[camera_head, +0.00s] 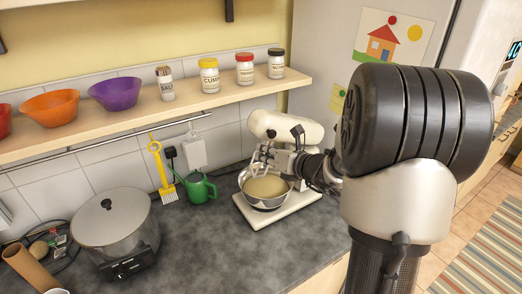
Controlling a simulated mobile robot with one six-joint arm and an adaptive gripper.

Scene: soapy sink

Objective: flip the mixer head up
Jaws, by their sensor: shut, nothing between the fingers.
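The cream stand mixer stands on the counter beside the fridge. Its rounded head (285,127) is at the top, with the front end to the left. A metal bowl (265,198) with a pale yellow mixture sits on its white base (290,205). My arm reaches in from the right, in front of the mixer's column. My gripper (267,154) is shut and empty, below the head and above the bowl. It overlaps the beater area, so I cannot tell whether it touches the head. The arm hides the column and hinge.
A green watering can (198,188) and a yellow brush (162,175) are left of the mixer. A lidded pot (112,230) stands further left. A shelf (235,98) with jars and bowls runs above. The counter's front middle is clear.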

